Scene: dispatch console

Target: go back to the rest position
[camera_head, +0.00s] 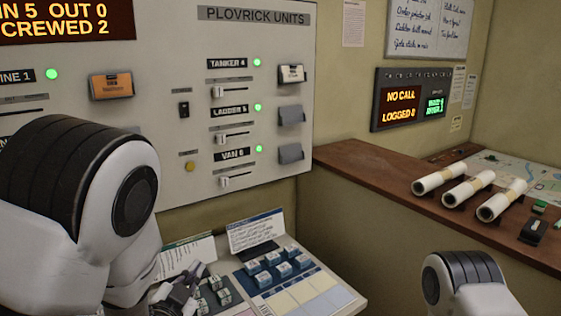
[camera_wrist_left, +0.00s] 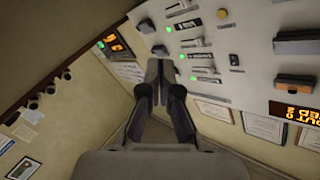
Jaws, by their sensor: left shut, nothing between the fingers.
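My left arm comes in from the left in the head view, its large white and black link covering the lower left of the wall panel. My left gripper (camera_head: 177,296) is low at the front, by the left part of the desk console. In the left wrist view the left gripper (camera_wrist_left: 160,68) has its fingertips together, with nothing between them. Of my right arm, only a white and black link shows at the bottom right of the head view. The right gripper is outside both views.
The wall panel (camera_head: 210,170) has sliders, green lamps and card holders. The desk console (camera_head: 325,294) carries blue-grey keys (camera_head: 283,270) and a propped card (camera_head: 256,233). At right, a wooden counter (camera_head: 365,165) holds paper rolls (camera_head: 467,188) and a map. Lit displays (camera_head: 401,107) hang above it.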

